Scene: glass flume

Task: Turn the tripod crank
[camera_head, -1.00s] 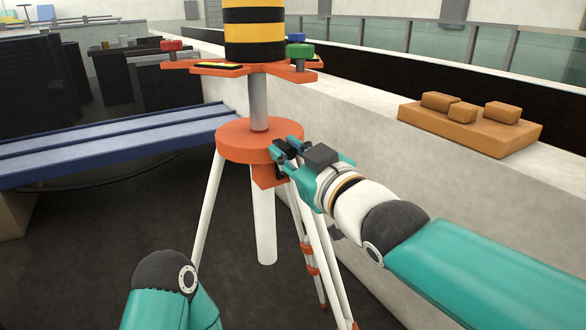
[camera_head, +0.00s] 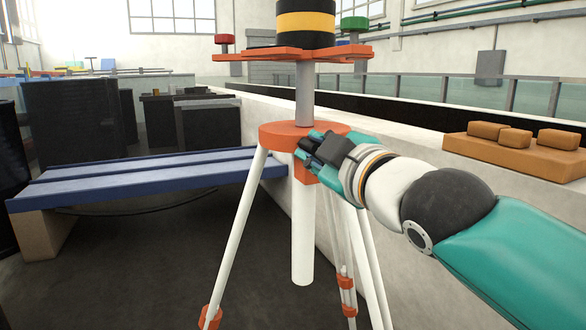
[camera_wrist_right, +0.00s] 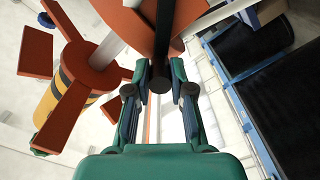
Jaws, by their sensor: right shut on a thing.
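The tripod has a round orange head (camera_head: 275,134), white legs (camera_head: 238,235) and a grey centre column (camera_head: 303,95) carrying an orange armed plate (camera_head: 290,54). My right gripper (camera_head: 309,152) is at the front right side of the orange head. In the right wrist view, the dark crank handle (camera_wrist_right: 159,80) sits between the fingers of my right gripper (camera_wrist_right: 160,70), which are shut on it. In the head view the fingers hide the handle. My left gripper is in neither view.
A yellow-and-black striped cylinder (camera_head: 305,22) stands on the plate. A blue bench (camera_head: 140,178) lies left of the tripod. A pale wall (camera_head: 415,170) runs behind and right, with an orange-brown block tray (camera_head: 480,157) on it. Dark floor is clear at lower left.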

